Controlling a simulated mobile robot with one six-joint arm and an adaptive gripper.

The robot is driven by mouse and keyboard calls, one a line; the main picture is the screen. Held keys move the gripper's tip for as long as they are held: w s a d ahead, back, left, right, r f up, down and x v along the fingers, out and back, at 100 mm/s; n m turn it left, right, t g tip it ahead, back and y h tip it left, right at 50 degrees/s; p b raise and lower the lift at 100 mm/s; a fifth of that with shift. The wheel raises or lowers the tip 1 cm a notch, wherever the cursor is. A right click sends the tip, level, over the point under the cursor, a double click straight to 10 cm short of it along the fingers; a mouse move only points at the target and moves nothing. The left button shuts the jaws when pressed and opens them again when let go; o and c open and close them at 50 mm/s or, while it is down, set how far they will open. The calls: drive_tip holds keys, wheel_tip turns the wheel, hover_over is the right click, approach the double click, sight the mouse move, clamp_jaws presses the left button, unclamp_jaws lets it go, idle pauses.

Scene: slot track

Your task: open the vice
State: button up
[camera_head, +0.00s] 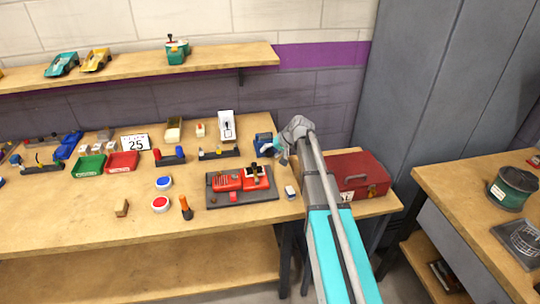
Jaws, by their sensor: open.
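The blue vice (263,138) stands at the back right of the workbench, left of my arm's end. Only part of it shows, as my gripper (272,149) is in front of its right side. My gripper is open, right at the vice. I cannot tell from this view whether it touches the vice. The vice's handle and the gap between its jaws are too small or hidden to make out.
A red toolbox (360,174) stands just right of my arm. A dark tray (262,197) with red parts lies in front of the vice. A small white-topped block (290,192) is close by. The bench's front left is mostly clear.

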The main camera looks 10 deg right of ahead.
drive_tip(key=shift+c, duration=0.2)
clamp_jaws()
idle(0.3)
drive_tip(key=shift+h+p, duration=0.3)
drive_tip(key=shift+a+r+n+h+p, duration=0.1)
drive_tip(key=shift+a+n+h+p, duration=0.15)
drive_tip(key=shift+h+p, duration=0.6)
drive_tip(key=h, duration=0.3)
drive_tip(key=shift+a+n, duration=0.1)
drive_tip(key=shift+n, duration=0.25)
drive_tip(key=h, duration=0.1)
drive_tip(key=h+b, duration=0.1)
drive_tip(key=h, duration=0.1)
drive_tip(key=n+h, duration=0.1)
drive_tip(key=h, duration=0.1)
drive_tip(key=shift+a+f, duration=0.3)
drive_tip(key=shift+n+h+b, duration=0.3)
drive_tip(key=shift+h+b, duration=0.8)
drive_tip(key=shift+h, duration=0.35)
drive_tip(key=shift+r, duration=0.1)
